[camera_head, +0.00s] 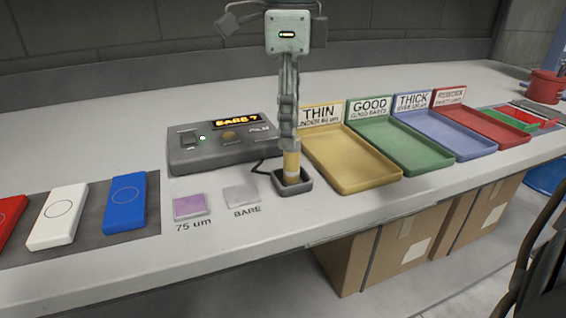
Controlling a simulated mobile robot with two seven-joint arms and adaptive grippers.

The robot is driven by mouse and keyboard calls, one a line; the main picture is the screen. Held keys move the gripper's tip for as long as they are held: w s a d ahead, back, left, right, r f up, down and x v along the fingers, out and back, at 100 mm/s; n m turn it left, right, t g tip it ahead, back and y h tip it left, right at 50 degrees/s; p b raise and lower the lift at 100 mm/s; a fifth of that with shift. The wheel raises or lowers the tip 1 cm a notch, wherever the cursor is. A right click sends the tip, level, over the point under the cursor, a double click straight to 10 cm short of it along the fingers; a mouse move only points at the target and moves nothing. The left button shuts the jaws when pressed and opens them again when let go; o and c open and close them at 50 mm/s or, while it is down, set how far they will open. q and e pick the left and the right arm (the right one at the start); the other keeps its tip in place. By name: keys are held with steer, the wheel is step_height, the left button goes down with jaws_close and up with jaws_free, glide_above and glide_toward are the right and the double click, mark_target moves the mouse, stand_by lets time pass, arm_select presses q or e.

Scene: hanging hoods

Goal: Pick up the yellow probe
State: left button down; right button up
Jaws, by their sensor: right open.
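The yellow probe (292,165) stands upright in a small dark square holder (278,187) near the front of the bench. My right gripper (289,143) comes down from the top of the view, its fingers seen edge-on. Its fingertips are at the top of the probe and hide its upper end. It is open; I cannot tell whether the fingers touch the probe. My left gripper is not in view.
A grey gauge box (222,150) with a lit display stands just left, its cable running to the holder. The yellow THIN tray (352,187) is close on the right, with green, blue and red trays beyond. Purple (190,207) and grey (241,196) sample plates lie front left.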

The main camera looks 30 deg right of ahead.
mark_target(291, 159)
steer(key=f, duration=0.6)
steer(key=shift+s+f, duration=0.25)
steer(key=shift+s, duration=0.1)
jaws_close()
